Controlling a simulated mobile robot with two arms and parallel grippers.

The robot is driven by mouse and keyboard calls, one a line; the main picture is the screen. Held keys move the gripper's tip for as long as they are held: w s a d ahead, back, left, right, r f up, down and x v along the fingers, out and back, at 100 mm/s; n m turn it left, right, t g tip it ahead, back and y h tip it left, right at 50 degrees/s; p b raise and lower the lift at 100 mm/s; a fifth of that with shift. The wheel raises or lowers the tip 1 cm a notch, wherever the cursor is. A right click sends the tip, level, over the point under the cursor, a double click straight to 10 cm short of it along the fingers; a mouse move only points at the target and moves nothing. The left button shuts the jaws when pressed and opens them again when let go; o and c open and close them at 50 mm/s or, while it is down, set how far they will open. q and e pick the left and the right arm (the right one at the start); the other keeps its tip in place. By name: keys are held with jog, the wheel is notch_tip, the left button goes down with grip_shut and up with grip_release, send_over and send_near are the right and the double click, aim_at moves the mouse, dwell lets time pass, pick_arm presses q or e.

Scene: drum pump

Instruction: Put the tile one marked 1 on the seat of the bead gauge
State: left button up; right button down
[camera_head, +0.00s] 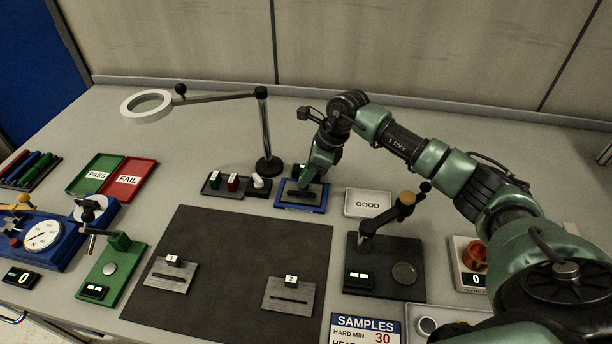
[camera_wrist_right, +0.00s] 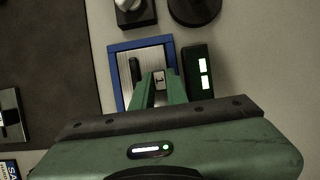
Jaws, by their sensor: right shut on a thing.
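A metal tile with a dark slot, tile one (camera_wrist_right: 151,55), lies inside the blue-rimmed seat (camera_wrist_right: 114,80) of the gauge. Its small block, whose mark looks like a 1, is between the fingers of my right gripper (camera_wrist_right: 159,84). The gripper is shut on this block, pointing down. In the head view the blue seat (camera_head: 296,208) is under my right gripper (camera_head: 307,182), which hides part of the tile. I cannot tell whether the tile lies fully flat. A lit display (camera_wrist_right: 198,72) stands beside the seat. My left gripper is not in view.
Two similar tiles lie on the dark mat (camera_head: 235,240): one at left (camera_head: 170,276), one marked 2 (camera_head: 288,296). A magnifier lamp post (camera_head: 266,130) stands behind the seat. A GOOD tray (camera_head: 367,204) is at right. A block rack (camera_head: 227,191) is at left.

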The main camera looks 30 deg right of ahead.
dwell(0.4)
jog(key=c, duration=1.3)
grip_release()
jog(key=shift+c, duration=0.2)
jog(key=shift+o, duration=1.4)
jog(key=shift+f, duration=0.1)
jog(key=shift+r+p, duration=0.4)
jog(key=shift+r, duration=0.2)
jog(key=shift+s+r+p, duration=0.1)
jog(key=shift+r+p, duration=0.6)
jog(key=shift+r, duration=0.65)
jog(key=shift+r+p, duration=1.15)
jog(key=shift+r, duration=1)
